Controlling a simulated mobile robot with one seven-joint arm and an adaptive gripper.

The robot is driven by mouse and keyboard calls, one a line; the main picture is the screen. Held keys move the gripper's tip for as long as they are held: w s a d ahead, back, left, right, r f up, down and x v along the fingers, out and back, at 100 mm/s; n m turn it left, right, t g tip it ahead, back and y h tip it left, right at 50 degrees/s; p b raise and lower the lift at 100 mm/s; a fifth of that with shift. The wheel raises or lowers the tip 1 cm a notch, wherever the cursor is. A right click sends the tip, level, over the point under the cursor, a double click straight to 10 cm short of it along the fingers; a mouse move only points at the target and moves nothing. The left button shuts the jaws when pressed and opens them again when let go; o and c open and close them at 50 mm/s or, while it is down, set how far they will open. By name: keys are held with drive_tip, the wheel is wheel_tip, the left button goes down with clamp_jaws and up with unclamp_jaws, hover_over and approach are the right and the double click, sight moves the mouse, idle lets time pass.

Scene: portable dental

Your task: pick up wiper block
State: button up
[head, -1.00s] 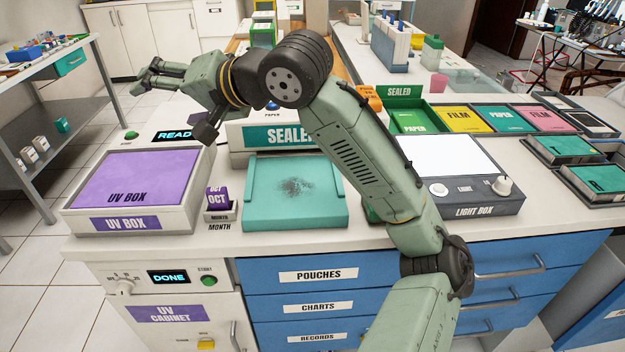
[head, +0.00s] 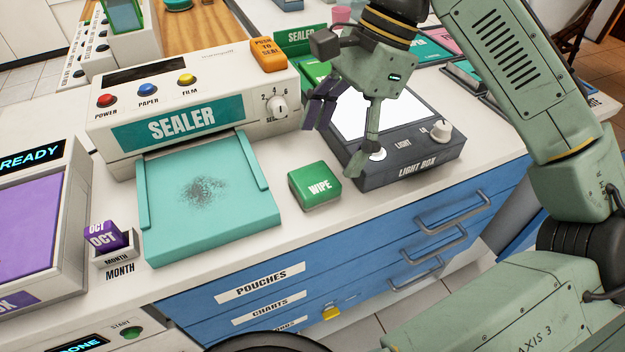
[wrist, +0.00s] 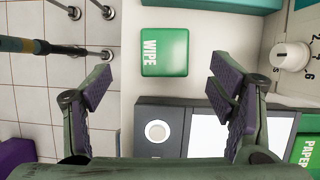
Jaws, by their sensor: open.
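The wiper block is a green block marked WIPE (head: 315,187). It lies on the white counter between the teal sealer tray and the light box in the head view. In the wrist view the wiper block (wrist: 164,52) is ahead of the fingers, between their lines and left of middle. My gripper (head: 338,140) is above the light box, to the right of the block and apart from it. Its fingers are spread wide and empty, as the wrist view of my gripper (wrist: 160,85) shows.
The sealer (head: 195,110) stands behind the teal tray (head: 215,225), which has a dark smudge. The light box (head: 420,150) with a knob is right of the block. A purple month block (head: 102,236) sits at left. The counter's front edge is close to the block.

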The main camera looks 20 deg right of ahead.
sight(315, 178)
drive_tip(key=shift+w+x, duration=0.15)
drive_tip(key=shift+x, duration=1.55)
drive_tip(key=shift+w+x, duration=0.15)
drive_tip(key=shift+x, duration=1.5)
drive_tip(key=shift+d, duration=0.1)
drive_tip(key=c, duration=1.3)
drive_tip(key=shift+o, duration=0.2)
wheel_tip(315, 178, up, 10)
drive_tip(key=o, duration=0.6)
drive_tip(key=c, duration=0.4)
drive_tip(key=shift+c, duration=0.2)
drive_tip(key=shift+w+p, duration=0.1)
drive_tip(key=shift+p, duration=0.25)
